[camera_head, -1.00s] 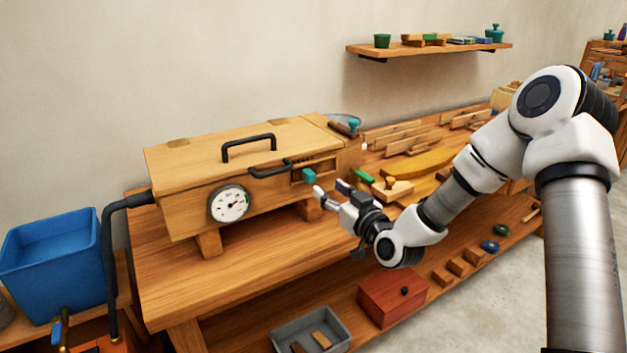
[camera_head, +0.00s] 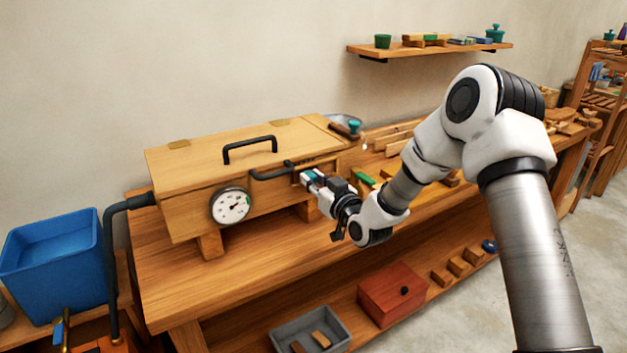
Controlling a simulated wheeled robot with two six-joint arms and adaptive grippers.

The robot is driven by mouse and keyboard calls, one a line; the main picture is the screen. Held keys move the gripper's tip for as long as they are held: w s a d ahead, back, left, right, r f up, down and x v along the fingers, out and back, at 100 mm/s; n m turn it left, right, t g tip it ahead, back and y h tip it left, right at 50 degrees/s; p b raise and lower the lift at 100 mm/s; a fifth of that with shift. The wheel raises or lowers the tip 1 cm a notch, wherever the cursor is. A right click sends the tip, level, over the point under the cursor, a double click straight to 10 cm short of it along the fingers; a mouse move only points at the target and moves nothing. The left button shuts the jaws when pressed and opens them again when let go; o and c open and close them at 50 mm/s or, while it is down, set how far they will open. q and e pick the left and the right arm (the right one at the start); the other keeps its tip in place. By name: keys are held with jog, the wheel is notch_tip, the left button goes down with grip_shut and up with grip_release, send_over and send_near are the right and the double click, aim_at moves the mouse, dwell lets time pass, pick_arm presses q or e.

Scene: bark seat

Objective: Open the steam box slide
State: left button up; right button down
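The wooden steam box (camera_head: 185,200) stands on the workbench, with a black lid handle (camera_head: 250,148), a round white gauge (camera_head: 230,206) and a second black handle on its front. The slide's small teal knob (camera_head: 316,182) is at the right end of the box front, mostly covered by my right gripper. My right gripper (camera_head: 313,180) is at the knob, its fingers around or just beside it. The fingers hide whether they press on the knob. The slide itself is mostly hidden. My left gripper is not in view.
Wooden pieces lie on the bench (camera_head: 165,280) to the right, behind my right arm. A red box (camera_head: 392,293) and grey tray (camera_head: 310,330) sit on the lower shelf. The wall is behind.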

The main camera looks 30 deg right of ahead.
jog(key=d, duration=0.5)
jog(key=shift+d, duration=0.2)
jog(key=shift+a+r, duration=0.1)
jog(key=shift+a, duration=0.05)
jog(key=c, duration=1.2)
grip_release()
jog(key=shift+o, duration=1)
jog(key=shift+d, duration=0.25)
jog(key=s, duration=1.2)
